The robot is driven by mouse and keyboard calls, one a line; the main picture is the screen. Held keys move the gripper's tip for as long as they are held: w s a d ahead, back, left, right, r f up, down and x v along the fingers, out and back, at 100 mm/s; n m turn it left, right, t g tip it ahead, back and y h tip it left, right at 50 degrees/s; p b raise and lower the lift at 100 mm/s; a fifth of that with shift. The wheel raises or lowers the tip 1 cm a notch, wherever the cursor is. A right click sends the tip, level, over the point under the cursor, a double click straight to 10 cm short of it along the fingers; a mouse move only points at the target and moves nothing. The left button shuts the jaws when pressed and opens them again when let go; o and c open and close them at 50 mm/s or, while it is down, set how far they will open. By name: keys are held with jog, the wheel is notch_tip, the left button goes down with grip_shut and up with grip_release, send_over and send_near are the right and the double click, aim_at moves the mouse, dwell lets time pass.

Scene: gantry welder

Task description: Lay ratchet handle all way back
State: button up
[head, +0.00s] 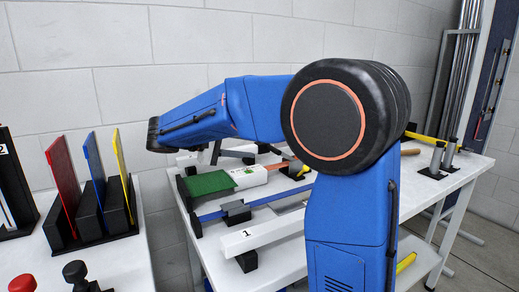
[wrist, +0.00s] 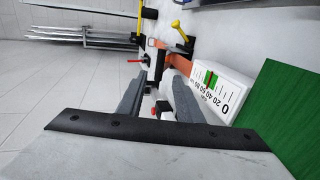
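My gripper (wrist: 158,92) shows in the wrist view as two grey fingers that stand apart with a gap between them. A white and black fitting (wrist: 154,58) with a small red lever (wrist: 136,61) lies beyond the fingertips. An orange bar (wrist: 178,63) runs beside it. A yellow handle with a rounded end (wrist: 180,31) stands farther off and may be the ratchet handle; I cannot tell for sure. No finger visibly grips it. In the head view my arm covers much of the bench around the gripper.
A green board (wrist: 285,120) and a white scale plate (wrist: 222,92) lie close to the right finger. The white bench (head: 285,262) also carries a white beam marked 1 (head: 265,233) and a blue bar (head: 211,215). Red, blue and yellow panels (head: 63,178) stand in a rack at left.

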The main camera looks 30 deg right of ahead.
jog(key=shift+v, duration=0.95)
jog(key=c, duration=0.4)
jog(key=shift+d, duration=0.25)
grip_shut()
jog(key=d+r+y, duration=1.1)
jog(key=r+y, duration=0.4)
notch_tip(320, 180, down, 14)
jog(key=shift+s+f, duration=0.1)
jog(key=shift+s, duration=0.05)
